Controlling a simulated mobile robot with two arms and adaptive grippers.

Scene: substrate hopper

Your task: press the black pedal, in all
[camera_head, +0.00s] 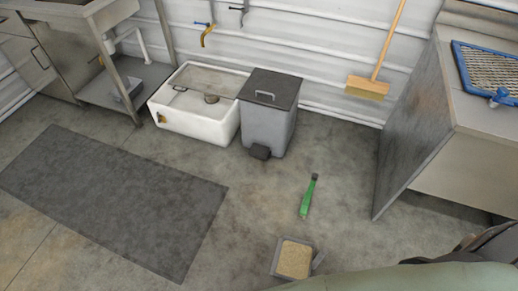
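The black pedal (260,152) sticks out low at the front of a grey bin (262,128), just above the floor. The bin stands upright against the white wall. Its dark lid (271,86) with a bar handle looks closed, so the inside is hidden. Neither of my grippers can be made out in the head view, and nothing is seen touching the pedal.
A white sink basin (176,125) stands left of the bin. A green-handled tool (307,198) and a grey container of tan grains (294,259) lie on the floor. A dark mat (110,195) lies left; a metal cabinet (425,115) stands right. Floor before the pedal is clear.

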